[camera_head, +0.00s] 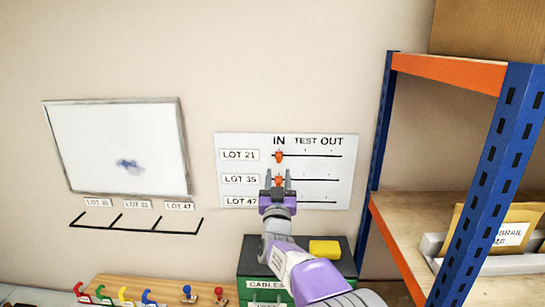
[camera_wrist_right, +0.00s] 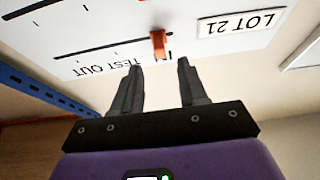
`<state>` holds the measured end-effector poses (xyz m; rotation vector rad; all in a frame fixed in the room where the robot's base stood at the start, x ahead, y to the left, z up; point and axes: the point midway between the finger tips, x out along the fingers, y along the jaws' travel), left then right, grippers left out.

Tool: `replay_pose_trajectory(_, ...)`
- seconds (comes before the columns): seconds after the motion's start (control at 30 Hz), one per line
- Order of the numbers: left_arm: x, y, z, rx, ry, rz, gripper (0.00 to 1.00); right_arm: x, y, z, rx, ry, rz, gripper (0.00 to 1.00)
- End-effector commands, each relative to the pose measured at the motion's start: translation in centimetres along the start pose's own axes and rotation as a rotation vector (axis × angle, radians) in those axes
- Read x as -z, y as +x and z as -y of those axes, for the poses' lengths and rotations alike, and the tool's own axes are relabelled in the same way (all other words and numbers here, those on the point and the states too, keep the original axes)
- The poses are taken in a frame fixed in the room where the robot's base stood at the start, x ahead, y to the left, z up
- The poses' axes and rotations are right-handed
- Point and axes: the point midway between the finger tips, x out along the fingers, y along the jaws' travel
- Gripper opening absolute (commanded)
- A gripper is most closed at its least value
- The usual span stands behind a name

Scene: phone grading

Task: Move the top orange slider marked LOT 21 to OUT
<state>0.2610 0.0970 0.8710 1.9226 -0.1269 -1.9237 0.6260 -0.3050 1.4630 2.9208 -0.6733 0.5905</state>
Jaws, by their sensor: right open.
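The white slider board (camera_head: 345,190) hangs on the wall with rows LOT 21, LOT 35 and LOT 47. The top orange slider (camera_head: 279,156) sits at the left end of the LOT 21 line, under IN. In the right wrist view this slider (camera_wrist_right: 158,43) shows upside down, beyond the fingertips and roughly in line with the gap between them. My right gripper (camera_head: 278,173) is open and empty, its tips just below the top slider in the head view. The LOT 35 slider (camera_head: 279,181) shows between its fingers in the head view. The LOT 47 slider is hidden. My left gripper is not in view.
A whiteboard (camera_head: 90,150) and a black hook rail (camera_head: 140,228) are on the wall at left. A blue and orange shelf rack (camera_head: 380,150) stands close to the board's right. Below are a green cabinet (camera_head: 250,262) with a yellow block (camera_head: 325,248) and colored hooks.

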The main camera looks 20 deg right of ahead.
Motion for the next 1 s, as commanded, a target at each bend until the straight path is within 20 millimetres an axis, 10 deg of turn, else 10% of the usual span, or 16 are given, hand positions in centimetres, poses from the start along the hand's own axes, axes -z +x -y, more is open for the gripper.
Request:
replay_pose_trajectory(0.5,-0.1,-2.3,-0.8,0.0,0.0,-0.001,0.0,-0.1,6.3,0.1,0.002,-0.002,0.004,0.43)
replay_pose_trajectory(0.87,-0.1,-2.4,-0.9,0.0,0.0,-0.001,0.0,-0.3,6.8,0.1,0.003,-0.001,0.006,0.43)
replay_pose_trajectory(1.0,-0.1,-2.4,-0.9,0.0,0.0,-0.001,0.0,-0.3,6.8,0.1,0.003,-0.001,0.006,0.26)
